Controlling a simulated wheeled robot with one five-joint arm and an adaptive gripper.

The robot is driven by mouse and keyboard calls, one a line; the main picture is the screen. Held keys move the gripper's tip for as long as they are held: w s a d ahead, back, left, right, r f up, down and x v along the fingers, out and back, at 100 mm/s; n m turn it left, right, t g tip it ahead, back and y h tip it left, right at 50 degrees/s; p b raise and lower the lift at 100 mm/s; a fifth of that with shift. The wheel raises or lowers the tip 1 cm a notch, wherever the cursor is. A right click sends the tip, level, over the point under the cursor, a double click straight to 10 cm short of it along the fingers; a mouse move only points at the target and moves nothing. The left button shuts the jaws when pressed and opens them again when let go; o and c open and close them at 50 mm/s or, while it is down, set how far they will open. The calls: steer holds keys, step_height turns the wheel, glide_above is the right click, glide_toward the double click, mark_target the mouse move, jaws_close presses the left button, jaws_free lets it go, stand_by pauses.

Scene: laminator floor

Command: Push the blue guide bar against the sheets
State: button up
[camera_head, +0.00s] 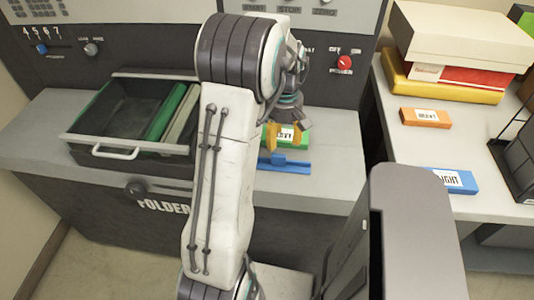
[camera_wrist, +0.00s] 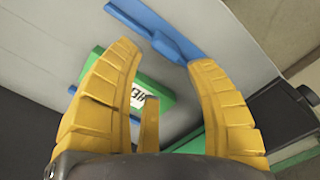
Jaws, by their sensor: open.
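The blue guide bar (camera_head: 288,165) lies on the grey counter in front of the folder machine, with a raised block at its middle. It also shows in the wrist view (camera_wrist: 162,32), beyond my fingertips. A green labelled pack (camera_head: 302,144) lies just behind the bar; in the wrist view, its label (camera_wrist: 138,97) is partly hidden by a finger. I cannot tell whether bar and pack touch, or make out separate sheets. My gripper (camera_wrist: 163,58), with yellow fingers, is open and empty above the pack, beside the bar. My arm hides part of the counter in the head view.
An open dark drawer tray (camera_head: 115,155) with green and pale strips sits at left. On the right table are an orange box (camera_head: 426,118), a blue labelled box (camera_head: 450,180) and stacked boxes (camera_head: 458,45). Bare counter lies in front of and right of the bar.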

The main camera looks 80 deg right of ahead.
mark_target(279, 155)
steer(key=shift+w+d+r+n, duration=0.1)
steer(key=shift+w+n, duration=0.25)
steer(key=shift+n, duration=0.55)
steer(key=n, duration=0.5)
steer(key=shift+f+n, duration=0.3)
steer(key=shift+f, duration=3.4)
steer(key=shift+o, duration=0.2)
jaws_close()
